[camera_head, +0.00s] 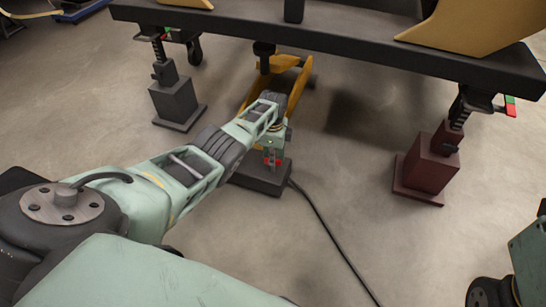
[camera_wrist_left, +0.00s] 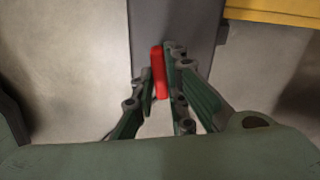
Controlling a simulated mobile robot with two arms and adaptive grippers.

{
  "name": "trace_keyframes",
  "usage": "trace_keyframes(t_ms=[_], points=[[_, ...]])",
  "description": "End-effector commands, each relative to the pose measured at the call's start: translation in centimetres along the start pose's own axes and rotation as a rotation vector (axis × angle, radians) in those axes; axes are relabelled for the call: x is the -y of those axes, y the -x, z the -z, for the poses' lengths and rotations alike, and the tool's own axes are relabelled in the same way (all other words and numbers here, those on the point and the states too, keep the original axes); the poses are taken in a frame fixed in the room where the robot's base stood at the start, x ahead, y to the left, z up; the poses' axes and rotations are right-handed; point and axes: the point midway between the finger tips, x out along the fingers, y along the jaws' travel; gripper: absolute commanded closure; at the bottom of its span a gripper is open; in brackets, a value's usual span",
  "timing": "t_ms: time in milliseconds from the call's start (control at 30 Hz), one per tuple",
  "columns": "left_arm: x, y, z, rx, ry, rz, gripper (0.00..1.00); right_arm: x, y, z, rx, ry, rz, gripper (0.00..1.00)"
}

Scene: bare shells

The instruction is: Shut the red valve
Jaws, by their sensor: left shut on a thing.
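The red valve (camera_wrist_left: 159,72) shows in the left wrist view as a narrow red bar, upright in the picture, over a dark grey surface. My left gripper (camera_wrist_left: 161,92) is shut on it, with one green finger on each side. In the head view my left arm reaches to the middle, and the left gripper (camera_head: 273,148) is over a dark base block (camera_head: 260,182). Only a small red part of the valve shows there, and the arm hides most of the contact. My right gripper is not in view.
A dark beam frame (camera_head: 340,45) on stands crosses the back. A grey stand block (camera_head: 175,100) is left and a dark red one (camera_head: 430,160) right. Yellow forks (camera_head: 260,85) lie behind the base block. A black cable (camera_head: 325,225) runs across open floor.

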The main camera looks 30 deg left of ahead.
Motion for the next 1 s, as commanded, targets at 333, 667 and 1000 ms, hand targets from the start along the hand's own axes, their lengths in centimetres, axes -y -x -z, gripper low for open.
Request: trace_keyframes(t_ms=[333,667,1000], points=[[-0.04,-0.04,-0.03,0.000,-0.169,-0.001,1.00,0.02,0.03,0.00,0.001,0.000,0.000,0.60],[-0.07,-0.05,-0.02,0.001,-0.214,-0.002,1.00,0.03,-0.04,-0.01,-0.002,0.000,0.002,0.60],[-0.12,-0.08,-0.02,0.001,-0.215,-0.003,0.82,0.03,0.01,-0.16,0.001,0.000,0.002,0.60]])
